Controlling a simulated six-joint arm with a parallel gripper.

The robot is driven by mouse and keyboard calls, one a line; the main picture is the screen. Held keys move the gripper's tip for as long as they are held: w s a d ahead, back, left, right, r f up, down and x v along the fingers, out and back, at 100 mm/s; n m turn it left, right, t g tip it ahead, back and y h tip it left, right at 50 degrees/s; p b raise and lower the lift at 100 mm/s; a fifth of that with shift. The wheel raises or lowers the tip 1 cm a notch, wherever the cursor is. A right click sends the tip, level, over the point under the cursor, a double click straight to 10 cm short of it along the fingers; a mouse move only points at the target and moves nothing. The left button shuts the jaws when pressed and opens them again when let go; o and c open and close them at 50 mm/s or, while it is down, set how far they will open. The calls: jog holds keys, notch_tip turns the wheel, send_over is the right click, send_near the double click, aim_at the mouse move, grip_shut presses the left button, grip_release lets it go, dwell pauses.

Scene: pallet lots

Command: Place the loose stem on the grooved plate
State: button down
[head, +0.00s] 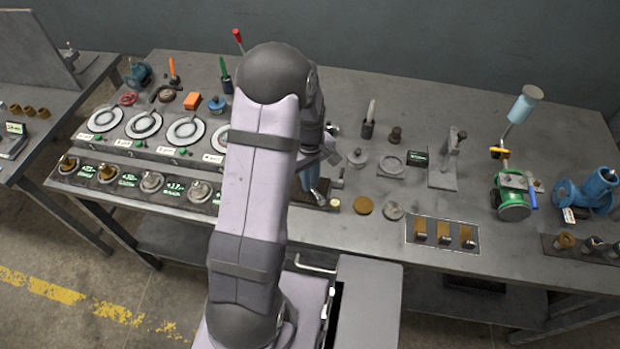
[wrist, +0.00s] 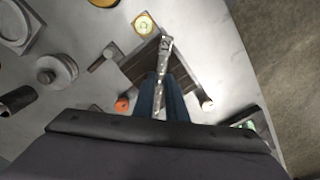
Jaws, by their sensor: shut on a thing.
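My gripper (wrist: 160,88) has blue fingers that are shut on a thin metal stem (wrist: 165,48). The stem sticks out beyond the fingertips in the wrist view. A dark plate (wrist: 138,70) lies behind the stem and fingers in that view, and I take it for the grooved plate; its grooves are not clear. Whether the stem touches it I cannot tell. In the head view my gripper (head: 310,180) is just right of my arm, over the dark plate (head: 323,194), which is partly hidden. The stem is too small to make out there.
A pale yellow round piece (head: 333,204) sits at the plate's edge. A brown disc (head: 362,205) and a grey flanged part (head: 393,210) lie to the right. A tray with brown blocks (head: 412,241) is farther right. A row of gauges (head: 185,132) stands left.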

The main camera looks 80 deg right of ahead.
jog(key=shift+f, duration=0.2)
jog(key=c, duration=1.8)
grip_release()
jog(key=shift+r, duration=0.1)
